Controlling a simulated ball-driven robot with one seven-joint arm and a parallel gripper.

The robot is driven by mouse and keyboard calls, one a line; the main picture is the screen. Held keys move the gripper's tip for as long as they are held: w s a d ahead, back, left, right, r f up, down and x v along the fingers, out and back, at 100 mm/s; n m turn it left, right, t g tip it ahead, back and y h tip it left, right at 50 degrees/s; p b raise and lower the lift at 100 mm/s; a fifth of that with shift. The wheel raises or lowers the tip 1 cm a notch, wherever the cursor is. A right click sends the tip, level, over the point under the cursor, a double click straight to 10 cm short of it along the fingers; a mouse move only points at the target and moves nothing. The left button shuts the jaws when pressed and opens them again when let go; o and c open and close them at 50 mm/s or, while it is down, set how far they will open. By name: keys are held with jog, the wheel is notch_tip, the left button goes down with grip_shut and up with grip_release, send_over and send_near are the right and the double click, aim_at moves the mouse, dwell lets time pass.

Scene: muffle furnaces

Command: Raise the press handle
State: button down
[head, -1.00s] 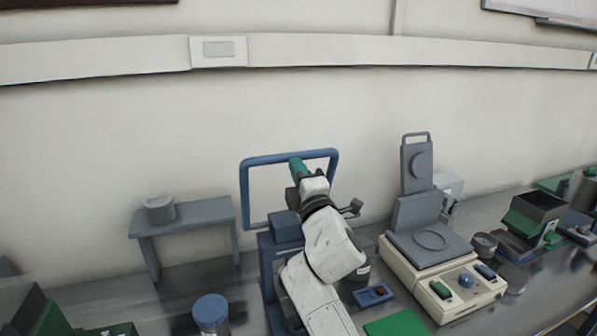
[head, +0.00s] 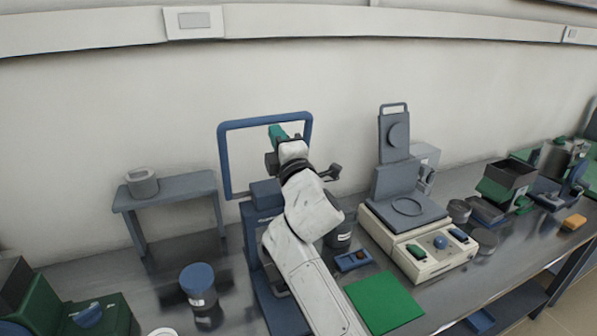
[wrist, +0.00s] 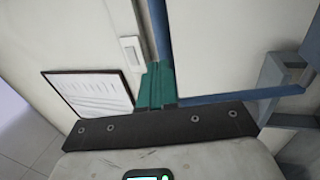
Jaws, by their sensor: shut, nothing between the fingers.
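The press handle (head: 262,122) is a blue tube loop standing upright above the blue press (head: 262,195) in the head view. My arm hides part of the press. My gripper (head: 278,133) has green fingers, shut with nothing between them, just under the loop's top bar in the picture. I cannot tell whether they touch it. In the wrist view the shut fingers (wrist: 155,87) point away from the camera. Blue bars of the handle (wrist: 240,95) run up behind the fingertips and off to the right.
A cream device (head: 425,255) with grey plates stands right of the press. A grey stand (head: 175,190) carries a small grey pot (head: 142,183) at left. A blue-lidded jar (head: 197,280) and green mat (head: 385,303) are near the front. The wall is close behind.

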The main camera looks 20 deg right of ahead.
jog(key=v, duration=1.1)
jog(key=s+d+f+m+g+h, duration=0.15)
jog(key=s+f+m+g, duration=0.3)
jog(key=f, duration=0.45)
jog(key=s+d+f+m+g, duration=0.3)
jog(key=s+f+m, duration=0.15)
jog(key=f, duration=0.45)
jog(key=s+d+f+m+g+h, duration=0.1)
jog(key=s+d+f+m+g, duration=0.2)
jog(key=s+f, duration=0.45)
jog(key=s+f+m+g+y, duration=0.1)
jog(key=s+f+m+g, duration=0.2)
jog(key=s, duration=0.9)
jog(key=s+f+m+g+y, duration=0.1)
jog(key=s+f+m+g, duration=0.2)
jog(key=s+f+g, duration=0.3)
jog(key=s+f, duration=0.4)
jog(key=s, duration=0.3)
jog(key=shift+d+f+m+g, duration=0.2)
jog(key=shift+d+m+g, duration=0.1)
jog(key=shift+g, duration=0.05)
